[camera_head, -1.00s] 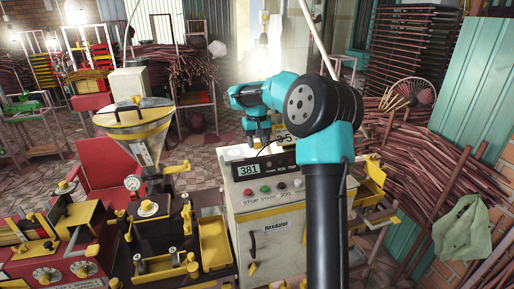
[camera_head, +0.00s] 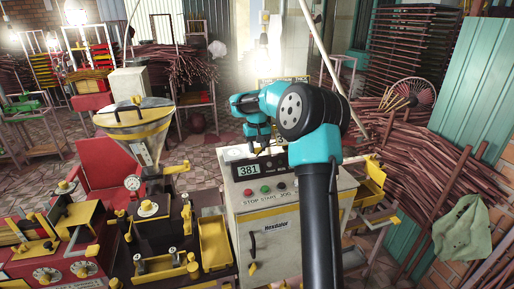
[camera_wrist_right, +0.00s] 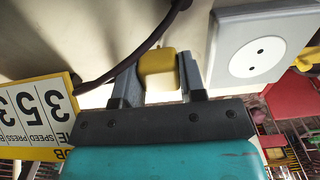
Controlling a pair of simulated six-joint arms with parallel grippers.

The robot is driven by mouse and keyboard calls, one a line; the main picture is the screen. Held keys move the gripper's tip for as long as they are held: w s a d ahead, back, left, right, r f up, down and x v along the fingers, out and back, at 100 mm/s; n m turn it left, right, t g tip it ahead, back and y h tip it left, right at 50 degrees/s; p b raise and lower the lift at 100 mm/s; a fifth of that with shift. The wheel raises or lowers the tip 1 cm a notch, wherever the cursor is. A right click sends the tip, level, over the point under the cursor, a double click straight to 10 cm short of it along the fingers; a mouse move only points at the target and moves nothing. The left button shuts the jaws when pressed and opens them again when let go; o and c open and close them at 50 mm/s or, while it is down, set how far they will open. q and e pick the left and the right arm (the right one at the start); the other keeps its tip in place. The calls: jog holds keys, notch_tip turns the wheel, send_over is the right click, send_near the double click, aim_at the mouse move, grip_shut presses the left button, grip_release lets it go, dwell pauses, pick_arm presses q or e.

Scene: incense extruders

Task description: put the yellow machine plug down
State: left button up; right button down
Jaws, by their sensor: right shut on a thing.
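The yellow machine plug (camera_wrist_right: 158,68) is between the two grey fingers of my right gripper (camera_wrist_right: 158,80) in the right wrist view, with a dark cable running close by it. A pale grey socket plate (camera_wrist_right: 254,48) with a round two-hole outlet is just right of the fingers, apart from the plug. In the head view my right gripper (camera_head: 260,148) is small, above the top of the control cabinet (camera_head: 285,228); I cannot make out the plug there. My left gripper is not in view.
The cabinet's front panel has a display reading 381 (camera_head: 247,170) and several buttons. A yellow sign with numbers (camera_wrist_right: 38,112) is left of my gripper in the wrist view. A metal hopper (camera_head: 137,117) and yellow trays (camera_head: 214,243) are left of the cabinet.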

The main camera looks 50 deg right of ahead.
aim_at(257, 146)
jog(key=shift+f, duration=0.65)
jog(key=c, duration=0.7)
grip_release()
notch_tip(257, 146, up, 13)
jog(key=shift+r, duration=0.1)
dwell(0.7)
